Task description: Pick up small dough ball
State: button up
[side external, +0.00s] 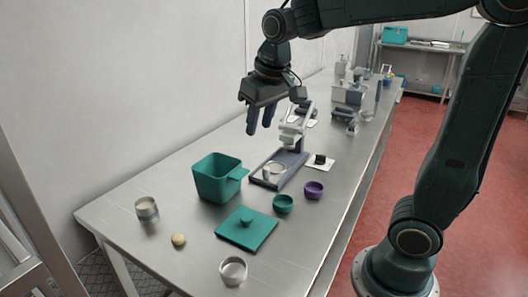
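A small dough ball (178,240), pale tan and round, sits on the metal table (165,200) near its front left. My gripper (259,130) hangs in the air above the back of the table, fingers pointing down, well up and to the right of the dough ball. Its two fingers are apart with a narrow gap, and nothing shows between them.
Left of centre stands a teal square tub (216,178) with a handle. A teal lid (246,229), metal cups (146,208) (233,271), a teal bowl (283,204) and a purple bowl (313,190) stand around. A mixer stand (282,168) holds a metal bowl.

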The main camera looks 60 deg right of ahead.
jog(key=w+d+f+m+g, duration=0.1)
jog(key=w+d+f, duration=0.1)
jog(key=w+f, duration=0.4)
jog(key=w+d+f+m+g, duration=0.1)
jog(key=w+f, duration=0.4)
jog(key=w, duration=0.6)
jog(key=shift+w+d+f+m+g+h, duration=0.4)
jog(key=shift+d+g, duration=0.1)
jog(key=shift+d, duration=0.4)
jog(key=shift+f, duration=0.1)
jog(key=shift+d+f, duration=0.25)
jog(key=shift+f, duration=1.15)
jog(key=shift+d+f, duration=0.2)
jog(key=shift+f, duration=1.15)
jog(key=shift+d+f, duration=0.25)
jog(key=shift+f, duration=1.15)
jog(key=shift+d+f, duration=0.25)
jog(key=shift+f, duration=1.05)
jog(key=shift+d+f, duration=0.25)
jog(key=shift+f, duration=1)
